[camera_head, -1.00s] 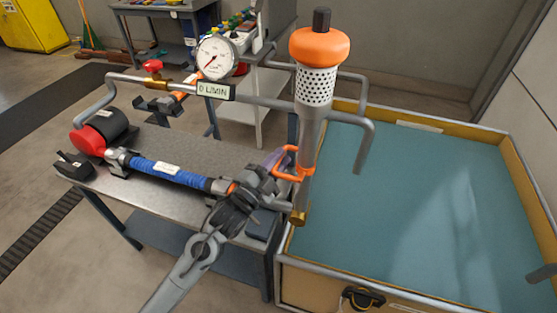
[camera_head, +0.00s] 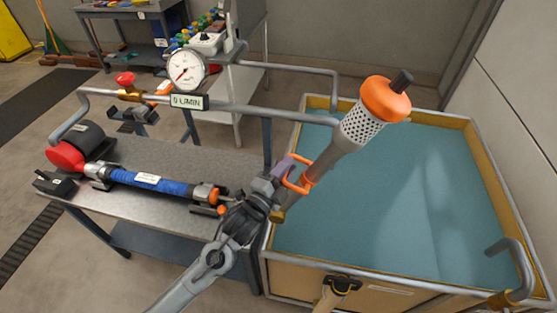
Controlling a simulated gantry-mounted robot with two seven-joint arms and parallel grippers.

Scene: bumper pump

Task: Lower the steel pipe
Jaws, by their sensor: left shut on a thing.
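The steel pipe (camera_head: 325,166) is topped by a perforated strainer (camera_head: 362,125) and an orange float collar (camera_head: 386,100) with a dark cap. It leans up and to the right over the near left part of the tank. Its lower end is by a brass fitting (camera_head: 279,215) at the tank's left edge. My left gripper (camera_head: 288,178) is shut on the orange handle (camera_head: 301,180) on the pipe's lower part. The fingertips are partly hidden at the handle.
The blue tank (camera_head: 465,137) has a raised rim. A bench (camera_head: 150,215) on the left holds a blue hose (camera_head: 150,182), a gauge (camera_head: 187,70) and pipework with a red valve (camera_head: 125,78). A hooked pipe (camera_head: 517,262) stands at the tank's right. Space above the tank is open.

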